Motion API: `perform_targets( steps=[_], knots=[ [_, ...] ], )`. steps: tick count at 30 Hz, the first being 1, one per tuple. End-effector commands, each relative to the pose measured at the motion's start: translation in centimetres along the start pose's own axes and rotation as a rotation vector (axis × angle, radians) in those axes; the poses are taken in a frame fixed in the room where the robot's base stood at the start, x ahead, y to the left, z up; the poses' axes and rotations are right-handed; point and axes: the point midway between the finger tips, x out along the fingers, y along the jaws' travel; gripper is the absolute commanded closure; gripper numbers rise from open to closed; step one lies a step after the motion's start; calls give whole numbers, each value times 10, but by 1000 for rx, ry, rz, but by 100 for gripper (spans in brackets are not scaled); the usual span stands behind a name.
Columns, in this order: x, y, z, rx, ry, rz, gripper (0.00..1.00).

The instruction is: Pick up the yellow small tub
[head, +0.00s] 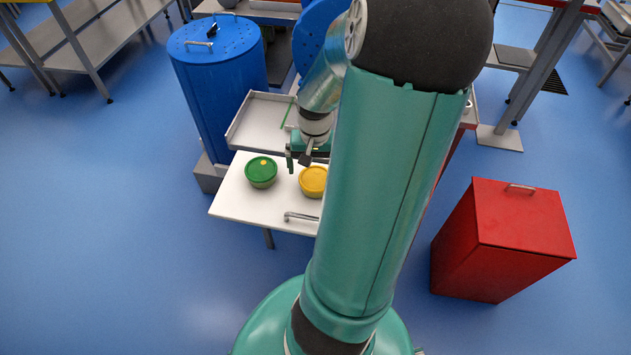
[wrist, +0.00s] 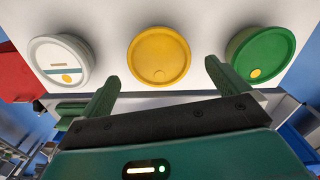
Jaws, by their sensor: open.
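The yellow small tub (head: 313,181) stands on a white table (head: 236,203), partly hidden behind my arm in the head view. In the wrist view the yellow tub (wrist: 159,56) shows its round lid, centred ahead of my fingers. My gripper (wrist: 161,82) is open, with its two green fingers apart and nothing between them. The yellow lid lies just beyond the fingertips, not between them. In the head view my gripper (head: 304,160) is at the table, just behind and left of the yellow tub.
A green tub (head: 261,172) stands on one side of the yellow one, and a white tub (wrist: 60,62) on the other. A metal handle (head: 301,216) lies at the table's front. A white tray (head: 258,125), blue drum (head: 215,95) and red cabinet (head: 503,240) are nearby.

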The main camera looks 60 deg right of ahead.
Motion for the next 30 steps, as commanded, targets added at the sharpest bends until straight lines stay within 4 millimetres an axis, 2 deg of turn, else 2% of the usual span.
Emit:
perform_targets(
  steps=[11, 20, 27, 30],
  knots=[
    [45, 1, 2, 0, -3, -1, 0],
    [50, 1, 2, 0, 0, 0, 0],
    [50, 1, 2, 0, 0, 1, 45],
    [50, 1, 2, 0, 1, 1, 48]
  ],
)
